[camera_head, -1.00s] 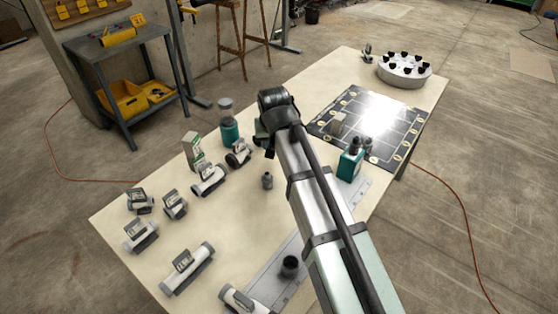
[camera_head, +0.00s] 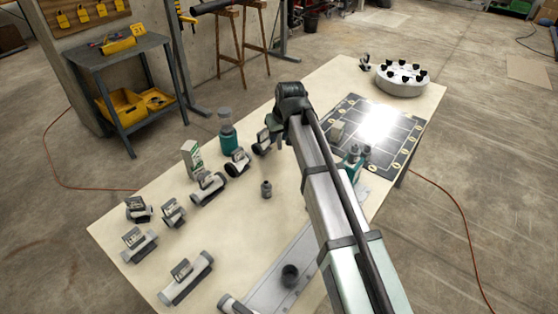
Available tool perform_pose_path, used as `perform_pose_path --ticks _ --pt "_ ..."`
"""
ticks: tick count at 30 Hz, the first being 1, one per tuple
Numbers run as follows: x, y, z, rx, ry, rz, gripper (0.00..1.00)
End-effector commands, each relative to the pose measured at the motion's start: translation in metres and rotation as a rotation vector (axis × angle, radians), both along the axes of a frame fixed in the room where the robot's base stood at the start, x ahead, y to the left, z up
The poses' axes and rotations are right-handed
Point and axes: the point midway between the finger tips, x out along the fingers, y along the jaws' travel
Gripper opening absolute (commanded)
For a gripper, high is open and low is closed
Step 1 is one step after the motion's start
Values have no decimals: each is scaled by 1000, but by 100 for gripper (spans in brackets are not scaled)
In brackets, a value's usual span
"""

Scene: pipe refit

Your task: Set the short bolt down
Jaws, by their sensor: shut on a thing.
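My gripper (camera_head: 277,133) hangs below the dark wrist at the far end of my arm, above the far left part of the table (camera_head: 320,86). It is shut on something. My wrist hides most of the jaws, and the short bolt cannot be made out in them. A labelled pipe piece (camera_head: 261,142) shows just left of my gripper; I cannot tell whether they touch. A small grey upright piece with a dark top (camera_head: 266,189) stands alone on the table nearer to me.
Several labelled pipe pieces (camera_head: 208,188) lie along the left side, by a teal-based bottle (camera_head: 228,138) and a box (camera_head: 191,159). A black marked board (camera_head: 345,117) and a round holder with black knobs (camera_head: 403,79) are at the right.

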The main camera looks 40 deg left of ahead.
Motion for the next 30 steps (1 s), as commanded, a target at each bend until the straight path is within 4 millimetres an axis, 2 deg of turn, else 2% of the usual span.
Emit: perform_pose_path --ticks 6,14,21,30 --pt "-1 -1 -35 0 0 -1 0" --pt "0 0 -55 1 0 -1 0" --pt "0 0 -82 1 0 -2 0" --pt "0 0 -85 2 -1 -2 0"
